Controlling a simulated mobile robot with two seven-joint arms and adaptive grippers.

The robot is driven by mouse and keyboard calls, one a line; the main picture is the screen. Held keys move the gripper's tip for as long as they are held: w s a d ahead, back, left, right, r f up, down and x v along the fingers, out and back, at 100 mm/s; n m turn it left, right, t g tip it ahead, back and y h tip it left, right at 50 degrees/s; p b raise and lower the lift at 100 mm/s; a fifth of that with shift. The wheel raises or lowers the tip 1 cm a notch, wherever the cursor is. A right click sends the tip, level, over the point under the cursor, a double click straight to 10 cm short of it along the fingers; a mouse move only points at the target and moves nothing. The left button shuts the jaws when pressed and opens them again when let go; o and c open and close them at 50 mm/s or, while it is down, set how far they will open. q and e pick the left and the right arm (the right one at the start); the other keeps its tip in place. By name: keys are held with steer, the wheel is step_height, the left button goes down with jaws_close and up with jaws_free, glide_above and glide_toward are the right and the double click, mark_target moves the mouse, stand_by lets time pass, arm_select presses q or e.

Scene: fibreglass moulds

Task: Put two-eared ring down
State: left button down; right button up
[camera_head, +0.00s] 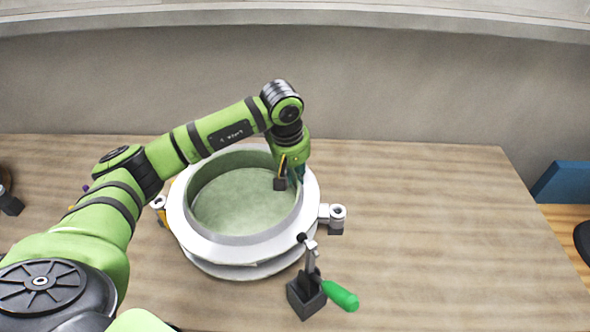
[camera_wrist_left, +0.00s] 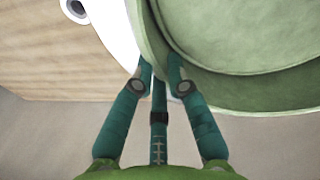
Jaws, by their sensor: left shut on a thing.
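The two-eared ring (camera_head: 245,238) is a round piece with a wide white flange and a pale green inner wall. A metal ear (camera_head: 332,214) shows at its right and another at its left; I cannot tell for certain which layer bears them. A second white rim (camera_head: 238,270) shows just below the flange at the front; whether the two touch is unclear. My left gripper (camera_head: 291,180) is at the ring's far right side. In the left wrist view its teal fingers (camera_wrist_left: 160,72) are shut on the green wall (camera_wrist_left: 150,38). My right gripper is not in view.
A clamp with a green handle (camera_head: 341,296) stands on a dark block close to the ring's front right. The wooden table (camera_head: 440,220) is clear to the right. A grey wall (camera_head: 420,100) rises behind it. A blue object (camera_head: 562,183) is at the far right.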

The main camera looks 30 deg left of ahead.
arm_select(q)
steer(key=shift+f, duration=0.1)
steer(key=c, duration=1.2)
jaws_free()
steer(key=shift+r, duration=0.3)
steer(key=shift+s+a+r+b, duration=0.1)
steer(key=shift+s+r+b, duration=0.3)
steer(key=shift+r, duration=1.45)
steer(key=shift+s+a+r+b, duration=0.1)
steer(key=shift+s+r+b, duration=0.3)
steer(key=shift+r, duration=1.5)
steer(key=shift+s+r+b, duration=0.25)
steer(key=shift+r+b, duration=0.3)
steer(key=shift+r, duration=1.3)
steer(key=shift+r, duration=0.1)
